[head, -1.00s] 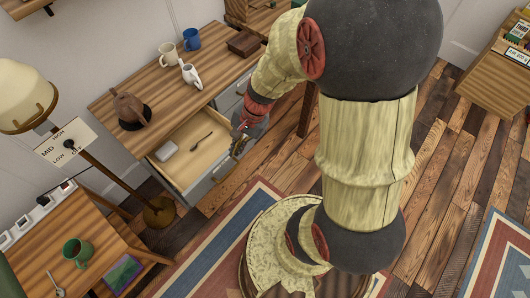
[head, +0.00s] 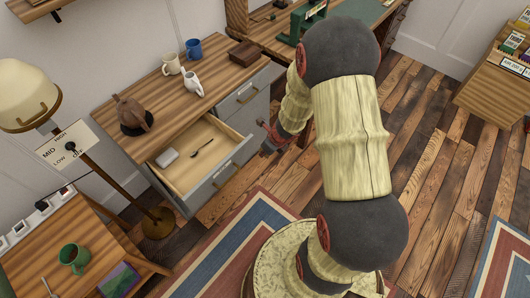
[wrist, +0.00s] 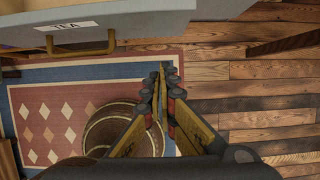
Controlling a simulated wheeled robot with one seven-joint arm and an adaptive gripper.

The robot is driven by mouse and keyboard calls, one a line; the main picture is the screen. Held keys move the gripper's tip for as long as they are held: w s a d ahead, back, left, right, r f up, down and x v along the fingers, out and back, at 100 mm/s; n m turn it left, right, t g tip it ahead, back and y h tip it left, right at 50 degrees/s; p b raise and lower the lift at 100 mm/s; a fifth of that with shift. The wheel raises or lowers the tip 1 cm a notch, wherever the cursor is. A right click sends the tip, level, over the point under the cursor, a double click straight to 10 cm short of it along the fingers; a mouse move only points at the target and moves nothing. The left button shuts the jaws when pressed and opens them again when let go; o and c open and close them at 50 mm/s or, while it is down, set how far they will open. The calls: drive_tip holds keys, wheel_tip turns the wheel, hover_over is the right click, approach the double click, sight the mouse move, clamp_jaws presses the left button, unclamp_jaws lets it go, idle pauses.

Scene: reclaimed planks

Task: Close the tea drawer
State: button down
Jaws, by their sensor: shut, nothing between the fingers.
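The tea drawer (head: 206,187) stands pulled out of the wooden-topped cabinet in the head view. A light box and a dark spoon lie inside it. In the wrist view the grey drawer front (wrist: 150,14) crosses the top, with a TEA label (wrist: 73,26) and a brass handle (wrist: 82,48). My gripper (wrist: 162,82) is shut and empty, its fingertips below and right of the handle, apart from it. In the head view my gripper (head: 268,143) is just right of the drawer's front corner; my arm partly hides the area behind it.
A closed drawer (head: 243,95) is to the right. A lamp (head: 30,95) stands at left.

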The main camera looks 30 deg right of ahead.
drive_tip(key=w+a+f+b, duration=0.2)
drive_tip(key=w+f, duration=0.2)
drive_tip(key=w, duration=0.1)
drive_tip(key=shift+w+f, duration=0.35)
drive_tip(key=shift+f, duration=0.05)
drive_tip(key=shift+w, duration=0.1)
